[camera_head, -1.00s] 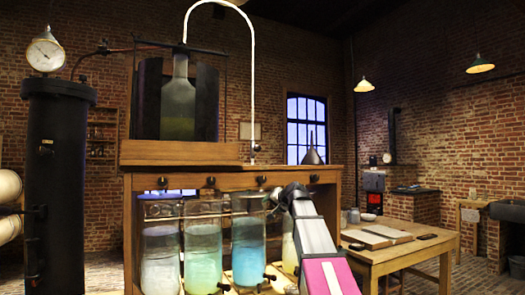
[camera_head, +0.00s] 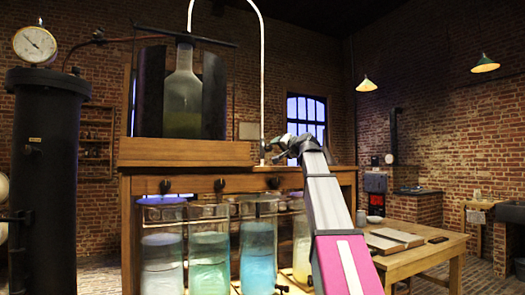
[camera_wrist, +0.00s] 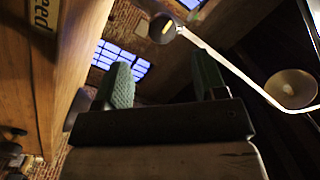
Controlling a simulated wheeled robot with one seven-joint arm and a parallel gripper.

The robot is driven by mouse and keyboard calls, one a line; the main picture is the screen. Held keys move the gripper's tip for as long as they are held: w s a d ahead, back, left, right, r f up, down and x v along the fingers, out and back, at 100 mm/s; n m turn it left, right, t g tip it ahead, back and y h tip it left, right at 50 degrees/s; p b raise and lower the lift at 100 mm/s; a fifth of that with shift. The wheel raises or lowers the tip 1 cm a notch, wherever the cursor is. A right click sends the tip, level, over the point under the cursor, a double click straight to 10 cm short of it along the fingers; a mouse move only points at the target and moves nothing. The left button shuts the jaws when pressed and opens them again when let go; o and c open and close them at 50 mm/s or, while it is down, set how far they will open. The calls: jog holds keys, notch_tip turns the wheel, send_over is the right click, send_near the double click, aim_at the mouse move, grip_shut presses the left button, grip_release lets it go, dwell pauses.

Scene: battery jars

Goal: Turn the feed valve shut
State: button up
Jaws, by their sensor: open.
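In the head view, a white tube (camera_head: 262,80) arches over the cabinet and comes down to a small fitting (camera_head: 267,149) at the cabinet's top edge. This fitting looks like the feed valve, but its handle is too small to read. My gripper (camera_head: 284,148) is just right of it; contact cannot be told. In the wrist view, my gripper (camera_wrist: 163,82) is open, its green pads wide apart with nothing between them. A label reading "Feed" (camera_wrist: 43,15) is on wood at upper left. A dark round piece (camera_wrist: 161,28) shows at the tube's end, beyond the pads.
The wooden cabinet (camera_head: 200,185) has dark knobs on its front and glass jars (camera_head: 209,250) below. A large bottle (camera_head: 182,95) stands on top behind the wooden ledge. A black column with a gauge (camera_head: 35,44) is at left. A wooden table (camera_head: 425,255) is at right.

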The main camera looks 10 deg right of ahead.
aim_at(270, 148)
jog(key=x, duration=1.1)
jog(key=shift+r, duration=0.15)
jog(key=c, duration=0.9)
